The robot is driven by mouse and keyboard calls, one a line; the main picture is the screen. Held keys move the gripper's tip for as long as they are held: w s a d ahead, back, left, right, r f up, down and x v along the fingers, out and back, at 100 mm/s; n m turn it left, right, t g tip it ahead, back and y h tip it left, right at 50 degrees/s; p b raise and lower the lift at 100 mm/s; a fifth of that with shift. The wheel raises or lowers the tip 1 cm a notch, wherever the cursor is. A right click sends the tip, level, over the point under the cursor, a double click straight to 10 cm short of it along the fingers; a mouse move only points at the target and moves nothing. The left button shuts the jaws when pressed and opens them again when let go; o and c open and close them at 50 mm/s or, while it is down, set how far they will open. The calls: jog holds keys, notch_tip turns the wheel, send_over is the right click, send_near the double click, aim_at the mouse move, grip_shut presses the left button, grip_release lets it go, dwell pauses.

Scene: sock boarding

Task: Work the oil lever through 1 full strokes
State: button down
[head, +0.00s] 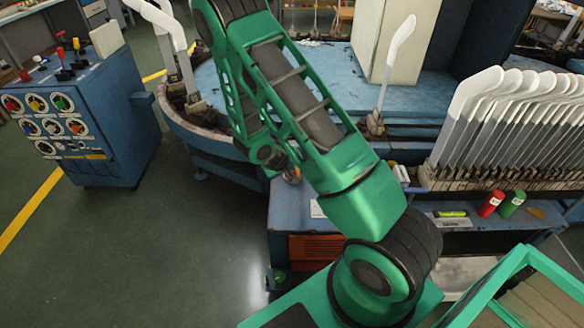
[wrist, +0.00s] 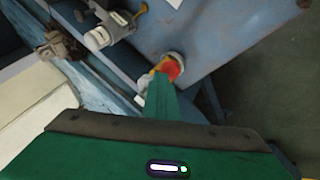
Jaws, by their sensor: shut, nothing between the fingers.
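A red rounded part (wrist: 173,69) with a yellow-orange piece beside it shows at the tip of my gripper in the wrist view. It sits by a pale round collar on a blue machine face, and I cannot tell for sure that it is the oil lever. My gripper (wrist: 162,90) is shut, with its green fingers together and nothing between them. The fingertips overlap the edge of the red part, and I cannot tell whether they touch it. In the head view my arm hides the gripper and most of this spot.
A white cylindrical fitting (wrist: 100,36) is mounted near the red part. A blue control cabinet (head: 105,130) with gauges and small levers stands at left. White sock boards (head: 475,100) line the right. Red (head: 491,204) and green (head: 512,204) cylinders lie below them. The left floor is clear.

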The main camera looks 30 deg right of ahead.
jog(key=shift+f, duration=0.5)
dwell(0.6)
jog(key=shift+r, duration=0.15)
dwell(0.3)
jog(key=shift+w+d+r, duration=0.1)
jog(key=shift+w+r, duration=0.05)
jog(key=shift+r, duration=1.15)
jog(key=shift+w+d+r, duration=0.1)
jog(key=shift+r, duration=1.15)
jog(key=shift+w+d+r, duration=0.1)
jog(key=shift+w+r, duration=0.05)
jog(key=shift+r, duration=1.1)
jog(key=shift+w+d+r, duration=0.1)
jog(key=shift+r, duration=1.15)
